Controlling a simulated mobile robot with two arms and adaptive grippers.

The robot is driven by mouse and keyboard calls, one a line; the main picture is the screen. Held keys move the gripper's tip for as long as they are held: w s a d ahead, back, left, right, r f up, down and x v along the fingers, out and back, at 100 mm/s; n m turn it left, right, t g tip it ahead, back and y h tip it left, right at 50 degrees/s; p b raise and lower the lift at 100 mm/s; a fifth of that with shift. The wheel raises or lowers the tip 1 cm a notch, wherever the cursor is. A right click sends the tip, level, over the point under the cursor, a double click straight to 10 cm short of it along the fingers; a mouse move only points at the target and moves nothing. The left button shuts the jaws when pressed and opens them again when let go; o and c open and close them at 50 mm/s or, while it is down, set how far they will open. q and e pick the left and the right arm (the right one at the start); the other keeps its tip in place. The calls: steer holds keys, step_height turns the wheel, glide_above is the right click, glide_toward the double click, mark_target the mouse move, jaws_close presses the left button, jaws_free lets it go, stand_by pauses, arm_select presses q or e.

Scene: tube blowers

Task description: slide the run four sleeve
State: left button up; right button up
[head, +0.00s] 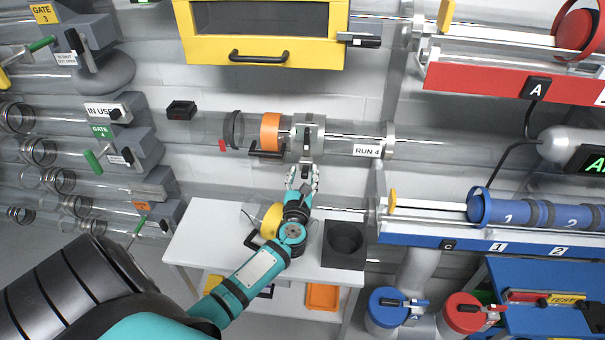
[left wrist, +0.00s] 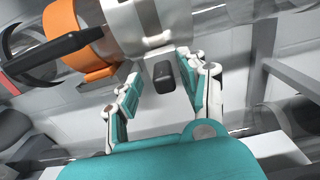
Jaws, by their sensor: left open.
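The RUN 4 tube runs across the middle of the head view, with a white RUN 4 label (head: 367,151). An orange sleeve (head: 270,131) with a black handle (head: 266,151) sits around it, left of a grey clamp collar (head: 315,128) with a dark lever hanging below. The sleeve shows in the left wrist view (left wrist: 85,38) too. My left gripper (head: 303,175) is open and empty just below the collar. In the left wrist view, the lever's dark end (left wrist: 164,74) appears between the open fingers (left wrist: 165,92); contact cannot be told. My right gripper is out of view.
A yellow drawer-like box (head: 262,57) hangs above the tube. Gate 4 hardware (head: 101,131) is at left.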

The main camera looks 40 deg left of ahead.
arm_select(q)
steer(key=v, duration=1.1)
steer(key=shift+s, duration=0.25)
